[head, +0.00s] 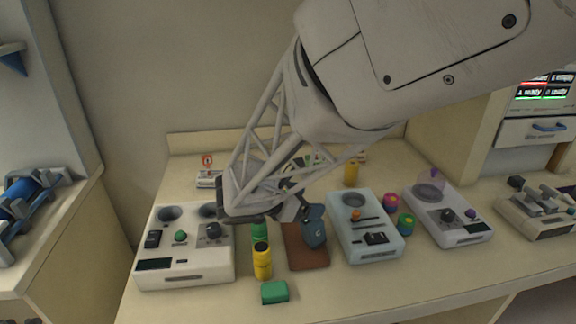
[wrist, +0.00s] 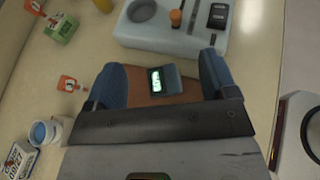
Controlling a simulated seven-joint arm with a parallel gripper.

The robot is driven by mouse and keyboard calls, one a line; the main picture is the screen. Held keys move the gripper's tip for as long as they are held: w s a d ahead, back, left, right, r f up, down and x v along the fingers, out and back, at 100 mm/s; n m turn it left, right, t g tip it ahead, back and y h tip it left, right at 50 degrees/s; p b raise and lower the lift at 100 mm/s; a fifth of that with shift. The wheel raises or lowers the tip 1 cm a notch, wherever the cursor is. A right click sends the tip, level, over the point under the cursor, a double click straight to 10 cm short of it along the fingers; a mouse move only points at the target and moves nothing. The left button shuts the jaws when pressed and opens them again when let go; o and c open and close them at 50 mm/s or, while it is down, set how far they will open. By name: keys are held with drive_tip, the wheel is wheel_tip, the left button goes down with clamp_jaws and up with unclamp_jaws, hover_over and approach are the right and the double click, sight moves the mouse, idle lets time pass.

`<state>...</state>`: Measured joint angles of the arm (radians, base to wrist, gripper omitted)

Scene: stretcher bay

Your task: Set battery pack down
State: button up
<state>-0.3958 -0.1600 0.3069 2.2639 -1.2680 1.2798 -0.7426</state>
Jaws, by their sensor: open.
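My gripper (head: 314,226) is over the brown pad (head: 305,254), with its blue fingers apart. In the wrist view my gripper (wrist: 163,66) has a finger on each side of a small dark block with a lit green display, which I take as the battery pack (wrist: 174,83). The pack shows a gap to each finger and lies over the brown pad (wrist: 147,99); its underside is hidden, so contact with the pad cannot be told for sure. In the head view the fingers hide the pack.
A pale device (head: 362,225) stands close right of the pad, and a larger white device (head: 185,247) stands left. A yellow cylinder (head: 262,262) and a green block (head: 274,291) are near the pad's left side. The front table strip at right is clear.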

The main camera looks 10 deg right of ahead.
drive_tip(key=s+d+r+m+g+y, duration=0.1)
drive_tip(key=s+d+r+m+y, duration=0.1)
drive_tip(key=s+m+y, duration=0.4)
drive_tip(key=s+d+r+m+g+y, duration=0.1)
drive_tip(key=s+m+y, duration=0.5)
drive_tip(key=s+m, duration=1)
drive_tip(key=shift+s+d+r, duration=0.15)
drive_tip(key=shift+d+r, duration=0.6)
drive_tip(key=shift+r, duration=0.65)
